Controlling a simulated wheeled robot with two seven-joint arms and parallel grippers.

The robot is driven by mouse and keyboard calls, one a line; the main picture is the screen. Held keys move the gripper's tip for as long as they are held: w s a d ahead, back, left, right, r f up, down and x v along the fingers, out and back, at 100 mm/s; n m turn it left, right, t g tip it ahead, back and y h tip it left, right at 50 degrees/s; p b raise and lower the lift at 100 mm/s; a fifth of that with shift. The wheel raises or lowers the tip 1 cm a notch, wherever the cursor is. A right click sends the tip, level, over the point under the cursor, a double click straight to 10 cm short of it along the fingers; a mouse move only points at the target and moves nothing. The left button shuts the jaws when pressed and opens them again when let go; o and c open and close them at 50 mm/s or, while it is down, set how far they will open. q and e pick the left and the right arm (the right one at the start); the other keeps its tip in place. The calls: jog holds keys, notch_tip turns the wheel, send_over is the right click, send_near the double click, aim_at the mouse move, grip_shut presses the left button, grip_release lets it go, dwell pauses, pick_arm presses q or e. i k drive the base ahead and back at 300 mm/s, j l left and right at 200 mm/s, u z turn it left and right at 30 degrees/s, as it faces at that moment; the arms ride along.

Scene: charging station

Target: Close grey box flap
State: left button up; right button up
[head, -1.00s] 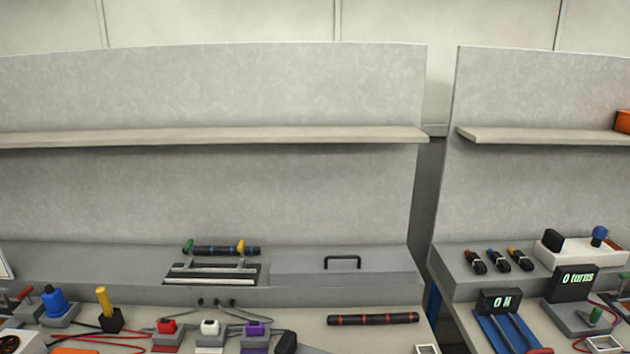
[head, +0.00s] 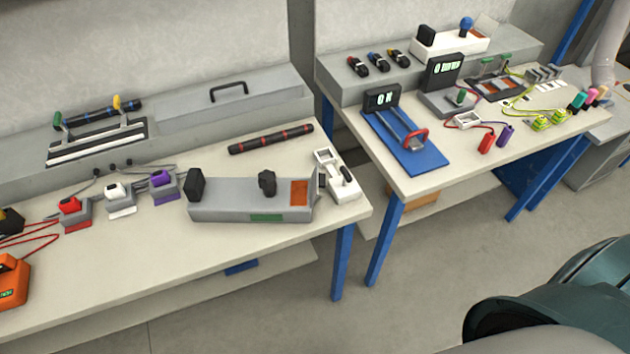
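A long grey box (head: 225,205) lies near the front edge of the left table. It has a black block at its left end, a black knob on top, an orange patch at its right end and a green patch on its front. A thin grey panel at its right end, which looks like a flap (head: 318,188), stands tilted up and outward. Behind, a grey raised housing has a lid with a black handle (head: 229,92), lying flat. Neither gripper shows in the head view.
A white device (head: 343,190) sits close to the flap's right side. A black rod with red bands (head: 270,139) lies behind the box. A gap separates this table from the right table (head: 440,180), which holds a blue slide device (head: 405,140).

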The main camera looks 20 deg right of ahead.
aim_at(318, 180)
jog(key=l+u, duration=0.25)
jog(key=u, duration=0.15)
jog(key=l+u, duration=0.2)
jog(key=u, duration=0.2)
jog(key=k+l+u, duration=0.1)
jog(key=u, duration=0.3)
jog(key=k+l+u, duration=0.3)
jog(key=k+l, duration=0.15)
jog(key=l, duration=0.3)
jog(key=k+l+u, duration=0.25)
jog(key=k+l, duration=1.2)
jog(key=l, duration=0.2)
jog(key=l+u, duration=0.05)
